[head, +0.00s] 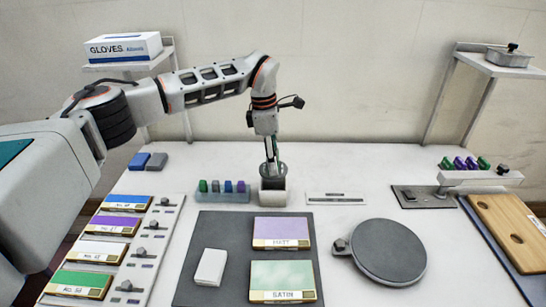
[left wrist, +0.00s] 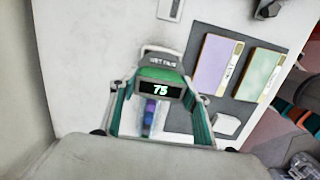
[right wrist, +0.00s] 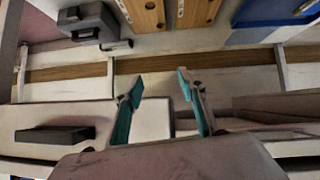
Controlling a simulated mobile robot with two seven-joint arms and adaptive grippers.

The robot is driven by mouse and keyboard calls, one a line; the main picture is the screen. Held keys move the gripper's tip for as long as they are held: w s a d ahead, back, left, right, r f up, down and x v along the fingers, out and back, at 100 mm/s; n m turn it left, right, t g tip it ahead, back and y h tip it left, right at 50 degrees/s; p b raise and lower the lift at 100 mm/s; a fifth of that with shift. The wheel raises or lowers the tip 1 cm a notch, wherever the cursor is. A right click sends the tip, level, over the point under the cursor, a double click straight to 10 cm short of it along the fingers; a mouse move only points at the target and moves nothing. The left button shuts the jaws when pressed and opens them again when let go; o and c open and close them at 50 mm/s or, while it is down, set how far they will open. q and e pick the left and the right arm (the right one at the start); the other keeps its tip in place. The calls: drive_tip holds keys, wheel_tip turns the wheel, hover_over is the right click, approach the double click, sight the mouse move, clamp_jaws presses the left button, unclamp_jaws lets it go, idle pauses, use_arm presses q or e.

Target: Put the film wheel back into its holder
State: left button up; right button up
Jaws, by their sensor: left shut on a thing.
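My left gripper (head: 271,160) points straight down at the back middle of the table, shut on the film wheel (head: 272,170), a dark round thing. Its white block-shaped holder (head: 272,195) stands directly below. The wheel's lower part is hidden, so I cannot tell if it is seated or just above. My right gripper (right wrist: 165,85) is open and empty in the right wrist view, outside the head view.
A rack of small coloured pieces (head: 222,196) stands close left of the holder. A flat labelled strip (head: 336,198) lies to its right. In front are a dark mat (head: 215,250) with panels and a round grey plate (head: 388,251). Shelves stand at both back corners.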

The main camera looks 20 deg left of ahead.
use_arm(q)
drive_tip(key=shift+f, duration=0.65)
drive_tip(key=shift+f+b, duration=0.4)
drive_tip(key=shift+f, duration=0.2)
drive_tip(key=shift+f, duration=0.3)
drive_tip(key=shift+f, duration=0.55)
drive_tip(key=o, duration=1.7)
